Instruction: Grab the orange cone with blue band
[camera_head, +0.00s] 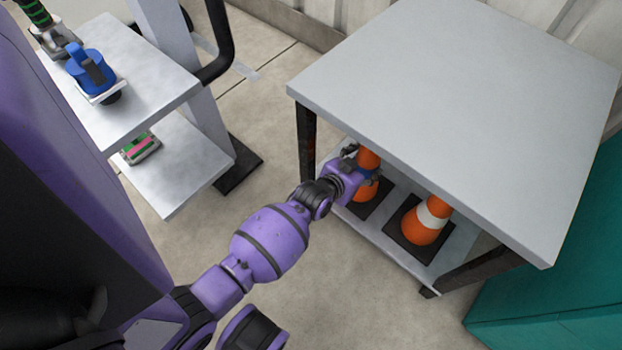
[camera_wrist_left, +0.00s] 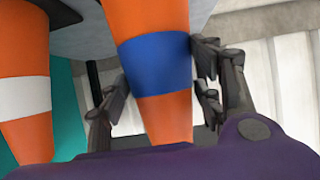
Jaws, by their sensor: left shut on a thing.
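The orange cone with blue band (camera_head: 366,190) stands upright on its dark base on the lower shelf of the grey table, partly under the tabletop. My left gripper (camera_head: 361,164) reaches in from the left and is shut on this cone around its banded middle. In the left wrist view the cone (camera_wrist_left: 158,62) is between the two fingers (camera_wrist_left: 160,82), with the blue band at finger height. My right gripper is not in view.
An orange cone with a white band (camera_head: 424,226) stands close to the right on the same shelf (camera_head: 380,240). The grey tabletop (camera_head: 470,100) overhangs both cones, with dark legs at its corners. A two-tier stand (camera_head: 165,65) at left holds a blue item (camera_head: 85,78). Open floor lies between.

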